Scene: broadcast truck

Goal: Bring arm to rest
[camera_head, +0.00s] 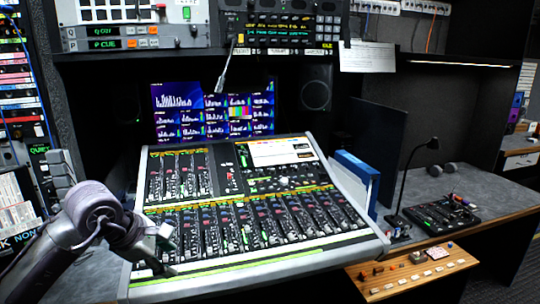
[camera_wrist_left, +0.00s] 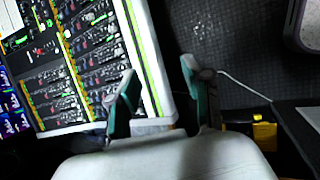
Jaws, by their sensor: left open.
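My left arm (camera_head: 80,230) comes in from the lower left, bent at a grey joint. My left gripper (camera_head: 160,246) is at the left front part of the mixing console (camera_head: 255,262), over or close to its surface. In the left wrist view the gripper (camera_wrist_left: 160,88) shows two dark green fingers spread apart with nothing between them. One finger overlaps the edge of the console (camera_wrist_left: 150,50), and the other is over a dark textured surface. I cannot tell whether either touches the console. My right gripper is in neither view.
Blue binders (camera_head: 355,178) stand right of the console. A desk lamp (camera_head: 402,180) and a small black control panel (camera_head: 440,215) are on the grey side desk. A wooden button panel (camera_head: 415,272) juts out at the lower right. Monitors (camera_head: 215,112) stand behind the console.

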